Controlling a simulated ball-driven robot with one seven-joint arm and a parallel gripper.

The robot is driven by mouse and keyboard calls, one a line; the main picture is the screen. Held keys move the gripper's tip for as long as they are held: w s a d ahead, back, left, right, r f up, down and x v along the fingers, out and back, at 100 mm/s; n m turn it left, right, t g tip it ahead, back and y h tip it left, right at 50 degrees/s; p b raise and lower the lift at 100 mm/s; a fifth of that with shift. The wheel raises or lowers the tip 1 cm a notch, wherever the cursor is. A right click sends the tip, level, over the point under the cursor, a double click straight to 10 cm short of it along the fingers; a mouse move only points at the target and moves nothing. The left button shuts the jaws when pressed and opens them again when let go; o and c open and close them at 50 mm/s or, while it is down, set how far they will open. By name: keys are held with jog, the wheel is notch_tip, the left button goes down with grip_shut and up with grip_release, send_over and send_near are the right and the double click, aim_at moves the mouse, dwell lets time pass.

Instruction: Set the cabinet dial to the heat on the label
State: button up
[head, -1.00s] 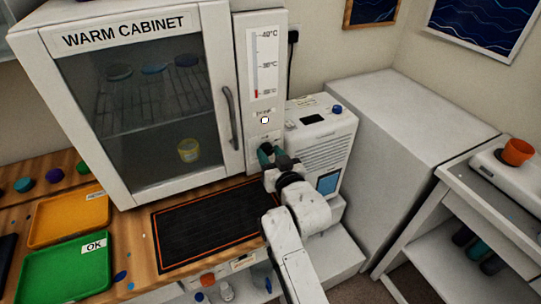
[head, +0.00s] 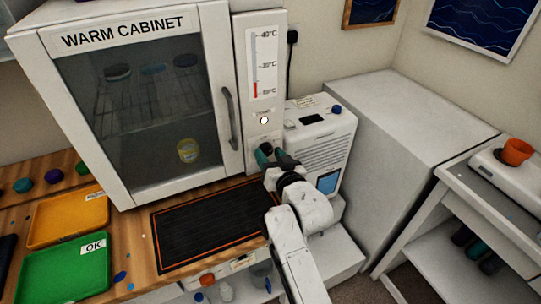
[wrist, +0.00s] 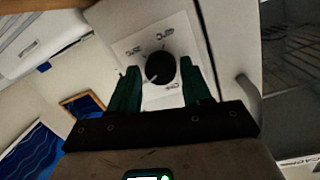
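The warm cabinet (head: 140,110) has a dark round dial (head: 266,147) low on its right panel. In the wrist view the dial (wrist: 160,68) sits on a white plate (wrist: 148,45) with small inverted markings, which I cannot read surely. My gripper (head: 274,157) is at the dial, its teal fingers open. In the wrist view the gripper's (wrist: 160,72) fingers stand either side of the dial, with a gap on both sides. The thermometer gauge (head: 264,60) above shows a red column between its lowest and middle marks. A small white lamp (head: 264,120) sits below it.
A white machine (head: 322,140) stands close to the right of my gripper. A black mat (head: 205,222) lies below the cabinet. A green tray (head: 65,272) marked OK and an orange tray (head: 65,220) lie at left. The cabinet handle (head: 231,118) is left of the dial.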

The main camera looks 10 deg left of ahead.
jog(key=shift+o, duration=1.2)
jog(key=shift+r, duration=0.1)
jog(key=b+v, duration=0.1)
jog(key=v, duration=0.9)
jog(key=shift+s+d, duration=0.2)
jog(key=shift+s, duration=0.15)
jog(key=s+d+f+m+g+h, duration=0.1)
jog(key=s+d+f+g+h, duration=0.2)
jog(key=s+d+f, duration=0.4)
jog(key=s+d+f+m+g+h, duration=0.1)
jog(key=s+d+f+g+h, duration=0.2)
jog(key=d+f, duration=0.5)
jog(key=s+d+f+g+h, duration=0.1)
jog(key=s+d+g, duration=0.1)
jog(key=s+d, duration=0.3)
jog(key=s+d+f+m+g+h, duration=0.1)
jog(key=s+d, duration=0.4)
jog(key=s, duration=0.7)
jog(key=s+d+f+m+g+h, duration=0.1)
jog(key=s+d+g, duration=0.3)
jog(key=s, duration=0.5)
jog(key=shift+d+f, duration=0.7)
